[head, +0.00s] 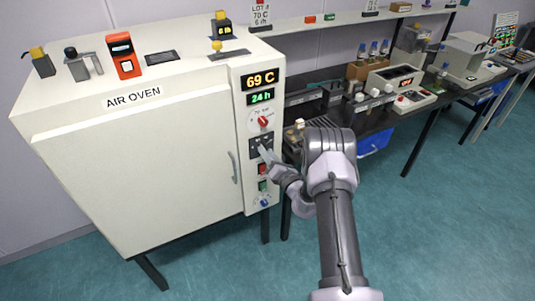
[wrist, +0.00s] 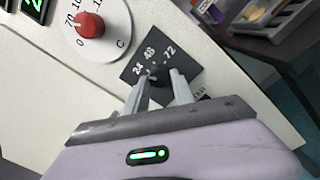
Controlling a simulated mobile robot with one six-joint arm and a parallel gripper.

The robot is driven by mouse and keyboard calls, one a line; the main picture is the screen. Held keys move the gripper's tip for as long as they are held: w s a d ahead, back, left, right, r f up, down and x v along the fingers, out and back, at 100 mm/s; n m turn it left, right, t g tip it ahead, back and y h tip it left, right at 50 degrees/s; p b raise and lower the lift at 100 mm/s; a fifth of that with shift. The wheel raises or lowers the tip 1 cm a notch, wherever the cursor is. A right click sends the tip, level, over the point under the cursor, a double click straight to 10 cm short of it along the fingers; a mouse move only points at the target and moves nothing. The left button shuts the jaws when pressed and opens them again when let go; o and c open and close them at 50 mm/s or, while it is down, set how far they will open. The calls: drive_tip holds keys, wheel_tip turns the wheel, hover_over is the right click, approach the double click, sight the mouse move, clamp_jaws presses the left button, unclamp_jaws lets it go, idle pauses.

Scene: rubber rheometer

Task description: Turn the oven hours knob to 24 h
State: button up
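The hours knob (wrist: 157,76) is small and dark, on a black dial plate (wrist: 188,55) marked 24, 48 and 72 in the wrist view. Its pointer is too small to read surely. My gripper (wrist: 157,82) is at the dial, its two fingers apart on either side of the knob; I cannot see firm contact.
Above the dial is a red temperature knob (head: 263,121), also in the wrist view (wrist: 90,25). The orange display (head: 263,80) reads 69 C. Red and green buttons lie below the dial. A bench (head: 345,130) with instruments stands to the right.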

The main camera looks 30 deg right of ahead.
drive_tip(key=o, duration=0.4)
drive_tip(key=shift+c, duration=0.2)
drive_tip(key=shift+s, duration=0.1)
drive_tip(key=s+d+p, duration=0.1)
drive_tip(key=s+p, duration=0.1)
drive_tip(key=s, duration=1.5)
drive_tip(key=shift+s+f+p, duration=0.15)
drive_tip(key=shift+f+p, duration=0.15)
drive_tip(key=shift+p, duration=0.1)
